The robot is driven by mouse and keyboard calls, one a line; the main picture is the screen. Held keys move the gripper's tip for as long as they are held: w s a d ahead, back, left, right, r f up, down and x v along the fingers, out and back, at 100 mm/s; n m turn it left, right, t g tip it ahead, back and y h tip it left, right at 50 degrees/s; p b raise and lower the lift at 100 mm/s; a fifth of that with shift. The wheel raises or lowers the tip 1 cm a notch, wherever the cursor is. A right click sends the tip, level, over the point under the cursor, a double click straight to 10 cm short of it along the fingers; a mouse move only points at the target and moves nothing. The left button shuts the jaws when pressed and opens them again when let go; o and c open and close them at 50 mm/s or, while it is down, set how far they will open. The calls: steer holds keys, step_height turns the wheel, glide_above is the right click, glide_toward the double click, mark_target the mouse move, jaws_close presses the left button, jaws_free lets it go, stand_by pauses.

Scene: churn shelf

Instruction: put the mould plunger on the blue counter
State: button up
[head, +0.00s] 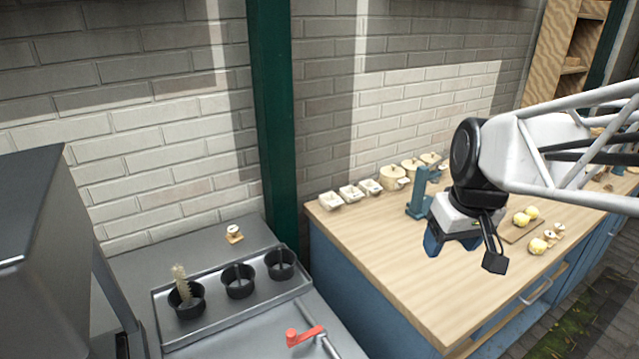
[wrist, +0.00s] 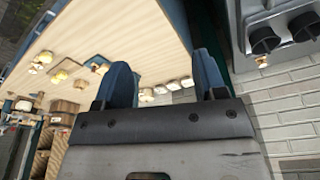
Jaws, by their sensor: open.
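A small wooden piece with a pale round top (head: 234,233), which looks like the mould plunger, stands on the grey counter by the brick wall. It also shows, tiny, in the wrist view (wrist: 263,60). The blue counter (head: 420,290) has a pale wood top over blue cabinets and stands right of the green post. My gripper (head: 452,243) hangs above this top, open, with nothing between its blue fingers in the wrist view (wrist: 164,80). It is well to the right of the small piece.
A grey tray (head: 215,326) holds three black cups, one with a brush (head: 181,284). A red-handled crank (head: 304,336) is in front. Small boxes, lidded pots, a blue stand (head: 420,195) and yellow lumps (head: 525,215) occupy the blue counter; its front left is clear.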

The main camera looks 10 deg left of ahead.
steer(key=w+a+n, duration=0.4)
steer(key=w+a, duration=0.6)
steer(key=n+g+y, duration=0.2)
steer(key=n+g, duration=0.1)
steer(key=n, duration=0.8)
glide_above(232, 229)
steer(key=d, duration=0.2)
step_height(232, 229, down, 18)
steer(key=shift+w, duration=0.25)
steer(key=shift+x, duration=1.25)
steer(key=shift+f, duration=0.1)
